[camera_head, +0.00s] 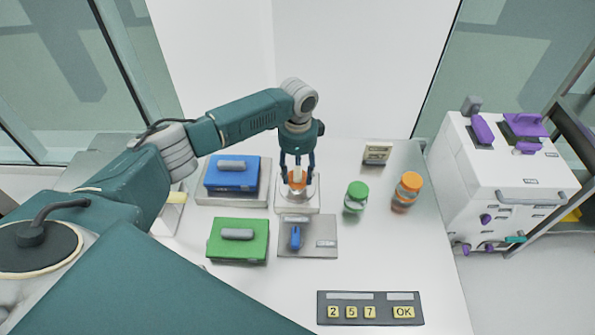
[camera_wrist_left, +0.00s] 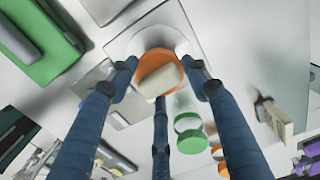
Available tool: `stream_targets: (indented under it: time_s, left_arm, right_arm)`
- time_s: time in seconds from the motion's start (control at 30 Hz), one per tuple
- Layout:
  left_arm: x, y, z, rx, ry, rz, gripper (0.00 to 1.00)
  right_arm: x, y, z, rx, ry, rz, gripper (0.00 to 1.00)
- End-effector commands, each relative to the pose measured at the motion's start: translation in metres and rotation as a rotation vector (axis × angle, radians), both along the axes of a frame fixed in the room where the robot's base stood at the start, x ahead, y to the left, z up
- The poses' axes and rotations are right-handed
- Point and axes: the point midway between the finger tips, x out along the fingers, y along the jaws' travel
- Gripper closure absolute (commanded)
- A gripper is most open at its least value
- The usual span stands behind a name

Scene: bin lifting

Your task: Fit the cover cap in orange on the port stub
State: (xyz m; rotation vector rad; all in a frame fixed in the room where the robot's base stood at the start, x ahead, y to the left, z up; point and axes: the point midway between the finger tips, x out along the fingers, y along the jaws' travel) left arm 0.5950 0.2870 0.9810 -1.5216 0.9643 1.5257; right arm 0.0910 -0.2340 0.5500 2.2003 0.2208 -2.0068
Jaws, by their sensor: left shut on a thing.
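The orange cover cap (camera_head: 297,181) is between the fingers of my left gripper (camera_head: 297,172), at the top of the metallic port stub (camera_head: 285,192). The stub stands on a pale square base (camera_head: 298,208). In the left wrist view the cap (camera_wrist_left: 149,60) has a beige raised grip (camera_wrist_left: 161,78), and my left gripper's fingers (camera_wrist_left: 160,84) close around it. A pale round rim shows behind the cap there. The cap hides most of the stub's top, so I cannot tell whether it is fully seated. My right gripper is not in view.
A blue-lidded box (camera_head: 232,180) and a green box (camera_head: 238,246) stand left of the stub. A plate with a blue lever (camera_head: 295,238) lies in front. A green-capped jar (camera_head: 356,197) and an orange-capped jar (camera_head: 406,192) stand right. A keypad (camera_head: 370,309) is nearer.

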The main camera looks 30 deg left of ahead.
Motion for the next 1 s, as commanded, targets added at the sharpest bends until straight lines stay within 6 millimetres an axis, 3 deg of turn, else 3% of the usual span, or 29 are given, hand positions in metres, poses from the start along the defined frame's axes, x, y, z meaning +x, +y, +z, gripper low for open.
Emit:
stream_targets:
  time_s: [0.57, 0.6, 0.7, 0.9, 0.93, 1.0]
  left_arm:
    - [-0.0003, -0.0003, -0.0036, -0.001, 0.000, 0.000, 0.78]
    - [-0.0002, -0.0003, -0.0036, -0.001, 0.000, 0.000, 0.51]
    - [-0.0003, -0.0001, -0.0035, -0.001, 0.000, 0.000, 0.31]
    - [-0.0002, 0.0000, -0.0035, 0.000, 0.000, 0.000, 0.31]
    - [-0.0004, 0.0001, -0.0037, 0.000, 0.000, 0.000, 0.29]
    - [-0.0004, 0.0001, -0.0037, 0.000, 0.000, 0.000, 0.15]
  right_arm:
    - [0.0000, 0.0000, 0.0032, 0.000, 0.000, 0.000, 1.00]
    - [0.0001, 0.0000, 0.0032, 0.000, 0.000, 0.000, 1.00]
    - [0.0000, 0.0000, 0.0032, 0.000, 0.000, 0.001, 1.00]
    - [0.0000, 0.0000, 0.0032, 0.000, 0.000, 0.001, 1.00]
    - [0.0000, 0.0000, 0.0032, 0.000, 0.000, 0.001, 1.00]
    - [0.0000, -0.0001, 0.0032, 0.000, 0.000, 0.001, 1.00]
